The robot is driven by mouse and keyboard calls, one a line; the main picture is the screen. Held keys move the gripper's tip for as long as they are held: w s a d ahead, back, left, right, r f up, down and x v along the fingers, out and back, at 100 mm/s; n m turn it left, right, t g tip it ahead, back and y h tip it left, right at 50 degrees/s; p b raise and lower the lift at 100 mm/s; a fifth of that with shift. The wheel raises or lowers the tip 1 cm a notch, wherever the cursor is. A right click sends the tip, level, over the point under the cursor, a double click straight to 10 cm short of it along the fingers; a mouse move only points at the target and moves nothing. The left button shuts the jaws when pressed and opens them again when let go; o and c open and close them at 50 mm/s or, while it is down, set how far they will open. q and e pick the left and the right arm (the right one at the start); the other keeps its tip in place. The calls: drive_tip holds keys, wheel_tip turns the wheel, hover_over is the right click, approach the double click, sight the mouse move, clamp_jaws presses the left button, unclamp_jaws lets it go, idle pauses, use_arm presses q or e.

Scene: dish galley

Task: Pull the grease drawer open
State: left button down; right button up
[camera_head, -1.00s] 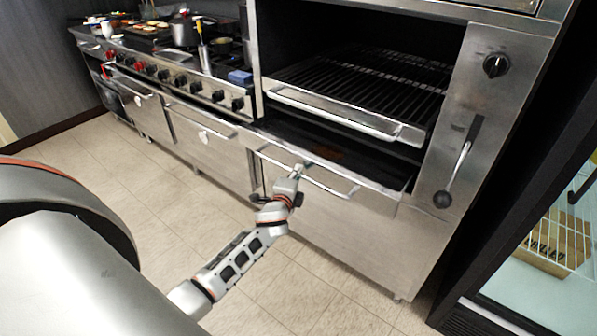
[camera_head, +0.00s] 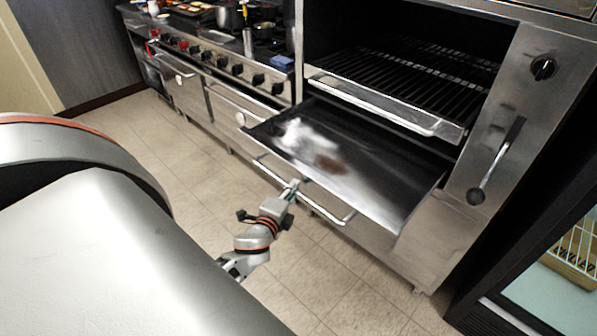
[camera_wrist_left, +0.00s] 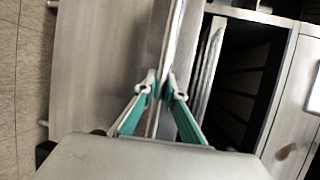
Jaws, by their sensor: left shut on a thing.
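The grease drawer (camera_head: 385,186) is a wide, shallow steel tray below the broiler grate. It is pulled well out, and its dark inside shows with a brown patch and a bright shine. Its bar handle (camera_head: 326,212) runs along the front. My left gripper (camera_head: 293,184) is shut on the handle, left of its middle. In the left wrist view the green-padded fingers (camera_wrist_left: 161,92) close on the bar from both sides. My right gripper is not in view.
The grill rack (camera_head: 415,84) with its own front bar sits above the drawer. A lever (camera_head: 497,160) and a knob (camera_head: 543,68) are on the right panel. A range with several pans stands left. A glass-door cooler (camera_head: 560,270) is at right. Tiled floor in front is clear.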

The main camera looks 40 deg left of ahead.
use_arm(q)
drive_tip(key=c, duration=2.1)
unclamp_jaws()
drive_tip(key=shift+s, duration=0.1)
drive_tip(key=v, duration=1.2)
drive_tip(key=s+d+f+n+g+h, duration=0.2)
drive_tip(key=s+d+f+n+h, duration=0.1)
drive_tip(key=d+f, duration=0.4)
drive_tip(key=s+d+f+n+g+h, duration=0.2)
drive_tip(key=d+f+n, duration=0.5)
drive_tip(key=d, duration=0.6)
drive_tip(key=s+h, duration=0.1)
drive_tip(key=h, duration=0.1)
drive_tip(key=shift+n+h, duration=0.4)
